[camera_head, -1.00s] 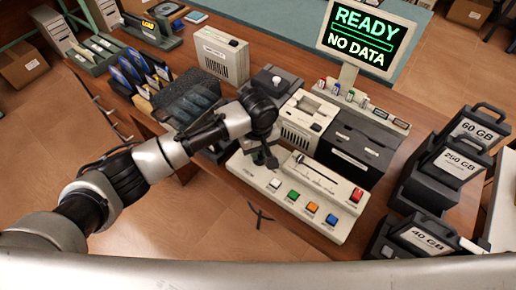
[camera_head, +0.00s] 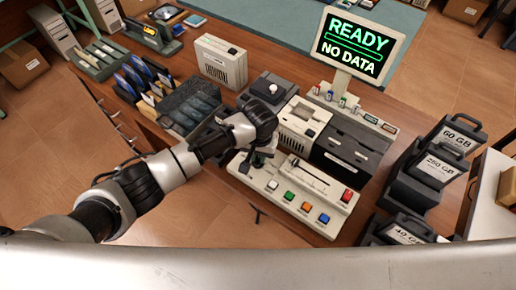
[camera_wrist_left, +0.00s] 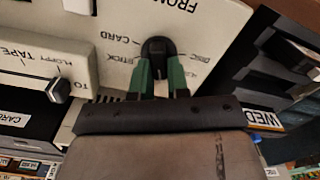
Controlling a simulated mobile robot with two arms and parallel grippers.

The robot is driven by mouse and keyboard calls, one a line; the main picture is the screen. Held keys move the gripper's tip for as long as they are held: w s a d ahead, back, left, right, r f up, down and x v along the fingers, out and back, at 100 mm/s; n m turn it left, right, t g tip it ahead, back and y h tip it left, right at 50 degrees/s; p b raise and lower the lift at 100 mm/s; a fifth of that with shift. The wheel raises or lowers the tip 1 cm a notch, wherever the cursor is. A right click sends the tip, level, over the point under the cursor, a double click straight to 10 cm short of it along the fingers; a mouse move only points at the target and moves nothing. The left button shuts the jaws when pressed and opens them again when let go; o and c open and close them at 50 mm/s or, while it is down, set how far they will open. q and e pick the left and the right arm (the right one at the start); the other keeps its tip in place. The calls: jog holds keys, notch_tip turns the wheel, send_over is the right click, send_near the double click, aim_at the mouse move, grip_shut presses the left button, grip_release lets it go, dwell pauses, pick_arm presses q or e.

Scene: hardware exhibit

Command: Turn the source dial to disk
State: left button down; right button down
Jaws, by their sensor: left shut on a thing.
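The source dial (camera_wrist_left: 158,48) is a dark round knob on the cream console panel, under the word FROM, with CARD and STICK on its left and DISC on its right in the left wrist view. My left gripper (camera_wrist_left: 158,75) is shut on the dial, with its green fingers on either side of it. I cannot tell for sure which label the dial points to. In the head view my left gripper (camera_head: 258,160) is at the left end of the console (camera_head: 285,208) and hides the dial. My right gripper is not in view.
The console has colored buttons (camera_head: 305,207) and a slider (camera_head: 310,178). A second selector (camera_wrist_left: 60,90), marked TO, is close by. A screen (camera_head: 358,45) reads READY, NO DATA. Labelled cartridges (camera_head: 440,165) stand at the right. Card racks (camera_head: 140,80) stand at the left.

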pick_arm(q)
jog(key=m+p, duration=0.1)
jog(key=m, duration=0.2)
jog(key=shift+d+r+m+p, duration=0.15)
jog(key=shift+d+m+p, duration=0.05)
jog(key=shift+m+p, duration=0.15)
jog(key=m, duration=0.2)
jog(key=m+p, duration=0.1)
jog(key=m, duration=0.1)
jog(key=shift+s+d, duration=0.15)
jog(key=shift+s, duration=0.05)
jog(key=shift+m, duration=0.25)
jog(key=c, duration=1.1)
grip_release()
notch_tip(320, 180, up, 11)
jog(key=shift+f+b, duration=0.2)
jog(key=shift+b, duration=0.15)
jog(key=shift+s+f, duration=0.1)
